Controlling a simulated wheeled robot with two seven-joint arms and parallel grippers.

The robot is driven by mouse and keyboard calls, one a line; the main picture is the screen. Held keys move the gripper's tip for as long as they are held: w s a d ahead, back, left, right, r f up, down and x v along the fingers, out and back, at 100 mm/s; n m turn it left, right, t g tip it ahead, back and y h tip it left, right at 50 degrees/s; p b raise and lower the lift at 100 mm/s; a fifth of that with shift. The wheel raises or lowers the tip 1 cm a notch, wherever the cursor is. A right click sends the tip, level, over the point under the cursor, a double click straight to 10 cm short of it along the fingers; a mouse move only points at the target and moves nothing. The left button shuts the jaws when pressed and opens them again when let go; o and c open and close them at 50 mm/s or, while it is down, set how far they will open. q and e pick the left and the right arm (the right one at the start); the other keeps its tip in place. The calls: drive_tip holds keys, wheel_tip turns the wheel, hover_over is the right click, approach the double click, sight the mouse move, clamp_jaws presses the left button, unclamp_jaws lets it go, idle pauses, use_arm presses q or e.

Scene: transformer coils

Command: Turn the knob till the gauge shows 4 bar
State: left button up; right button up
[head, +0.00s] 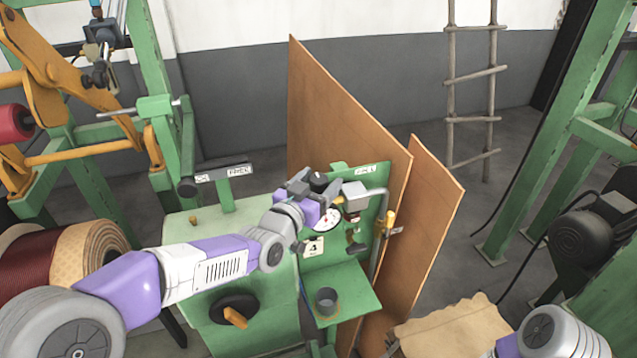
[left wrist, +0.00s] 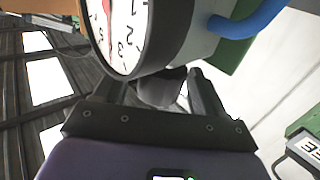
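The round gauge (head: 327,219) on the green panel (head: 372,205) has a white face and a red needle. Its face is cut off by the top edge of the left wrist view (left wrist: 125,35), and I cannot read the needle's exact value. A card marked 4 (head: 313,247) hangs just below it. A dark knob (head: 319,181) is above the gauge; it also shows in the left wrist view (left wrist: 162,88). My left gripper (head: 315,189) has its fingers apart, one on each side of the knob, with a gap visible at one finger. My right gripper is out of view.
A grey valve body (head: 355,196) and a pipe (head: 383,235) with a yellow handle (head: 389,221) sit right of the gauge. A brown board (head: 345,115) stands behind. A grey cup (head: 326,301) rests on the green shelf (head: 355,288) below.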

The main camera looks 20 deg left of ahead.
sight(313, 189)
use_arm(q)
drive_tip(key=shift+b+v, duration=0.4)
drive_tip(key=shift+v, duration=3.4)
